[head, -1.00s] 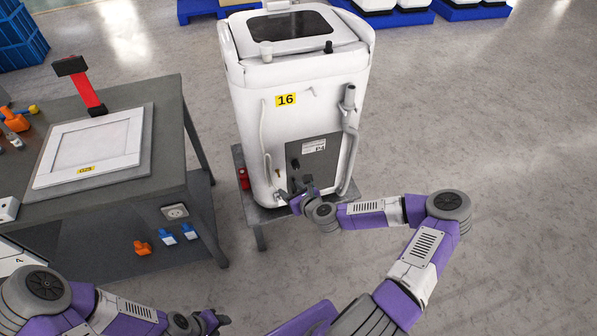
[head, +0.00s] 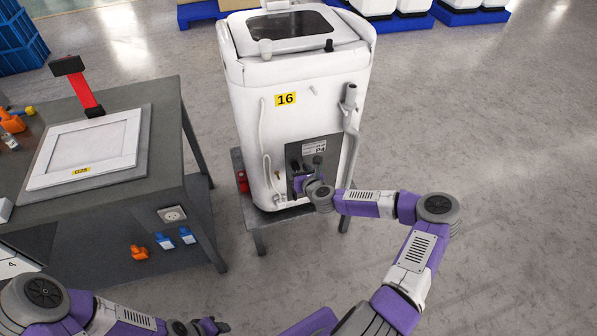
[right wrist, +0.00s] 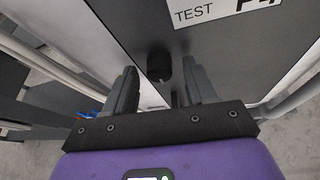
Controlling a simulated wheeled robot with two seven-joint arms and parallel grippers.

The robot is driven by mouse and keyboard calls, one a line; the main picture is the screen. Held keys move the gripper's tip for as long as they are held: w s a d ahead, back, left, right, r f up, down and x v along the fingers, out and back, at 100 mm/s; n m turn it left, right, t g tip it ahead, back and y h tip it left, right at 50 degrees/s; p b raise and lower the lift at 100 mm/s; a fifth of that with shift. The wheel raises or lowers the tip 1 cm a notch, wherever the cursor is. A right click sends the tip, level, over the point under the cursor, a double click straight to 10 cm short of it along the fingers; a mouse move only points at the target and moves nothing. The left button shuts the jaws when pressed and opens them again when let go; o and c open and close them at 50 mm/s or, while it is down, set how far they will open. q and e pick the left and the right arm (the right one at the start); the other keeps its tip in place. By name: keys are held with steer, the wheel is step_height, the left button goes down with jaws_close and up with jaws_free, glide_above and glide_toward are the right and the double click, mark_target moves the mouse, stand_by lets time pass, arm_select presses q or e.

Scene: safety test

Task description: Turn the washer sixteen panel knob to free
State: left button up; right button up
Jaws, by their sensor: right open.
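The white washer (head: 300,110) with a yellow 16 label (head: 286,99) stands on a grey stand. Its grey panel (head: 294,151) is low on the front and carries a white label. In the right wrist view a black knob (right wrist: 158,66) shows on the panel (right wrist: 130,25), between and just beyond my open fingers. My right gripper (right wrist: 163,88) is open in front of the panel, and I cannot tell whether it touches the knob. In the head view it (head: 306,180) covers part of the panel. My left gripper (head: 215,325) is at the bottom edge, small and partly cut off.
A dark workbench (head: 160,130) stands to the left with a white framed panel (head: 85,150) and a red-handled tool (head: 85,85). Hoses (head: 352,125) run down the washer front beside the panel. A red object (head: 242,181) sits at the stand's left. The floor at right is clear.

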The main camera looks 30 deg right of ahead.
jaws_close()
